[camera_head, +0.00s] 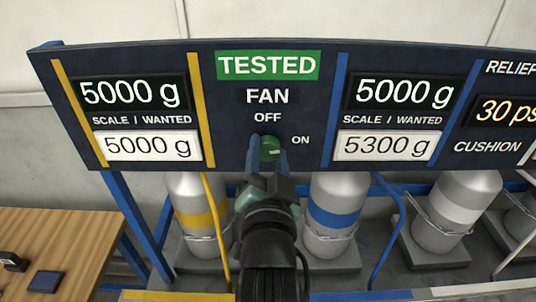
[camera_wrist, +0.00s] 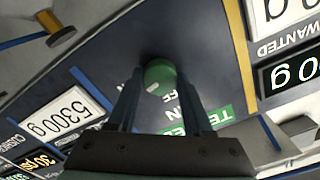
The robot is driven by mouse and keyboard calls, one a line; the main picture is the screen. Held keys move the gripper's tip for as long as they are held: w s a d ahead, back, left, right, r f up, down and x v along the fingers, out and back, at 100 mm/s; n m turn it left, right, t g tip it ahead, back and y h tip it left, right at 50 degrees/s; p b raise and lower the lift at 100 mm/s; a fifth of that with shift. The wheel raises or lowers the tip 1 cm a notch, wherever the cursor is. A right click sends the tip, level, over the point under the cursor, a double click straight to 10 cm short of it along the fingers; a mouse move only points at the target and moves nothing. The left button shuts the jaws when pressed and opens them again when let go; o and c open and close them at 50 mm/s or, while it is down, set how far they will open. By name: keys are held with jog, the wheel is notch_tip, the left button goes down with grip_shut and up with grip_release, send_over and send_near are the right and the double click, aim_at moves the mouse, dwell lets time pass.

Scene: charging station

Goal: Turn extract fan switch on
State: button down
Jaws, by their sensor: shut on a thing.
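The fan switch is a round green knob (camera_head: 270,150) on the dark panel, below the word FAN. OFF is printed above it and ON to its upper right. A small white mark on the knob points roughly right, toward the ON side. My gripper (camera_head: 268,152) reaches up from below, its two fingers shut on the knob from either side. In the wrist view, which is turned nearly upside down, the knob (camera_wrist: 161,74) sits between the fingertips (camera_wrist: 162,82), its white mark at the lower left.
The panel (camera_head: 228,125) also carries a green TESTED sign (camera_head: 268,66) and scale displays on both sides. Gas cylinders with yellow (camera_head: 200,218) and blue (camera_head: 335,215) bands stand below it. A wooden table (camera_head: 70,235) is at the lower left.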

jog(key=shift+m, duration=1)
jog(key=shift+c, duration=1.5)
grip_release()
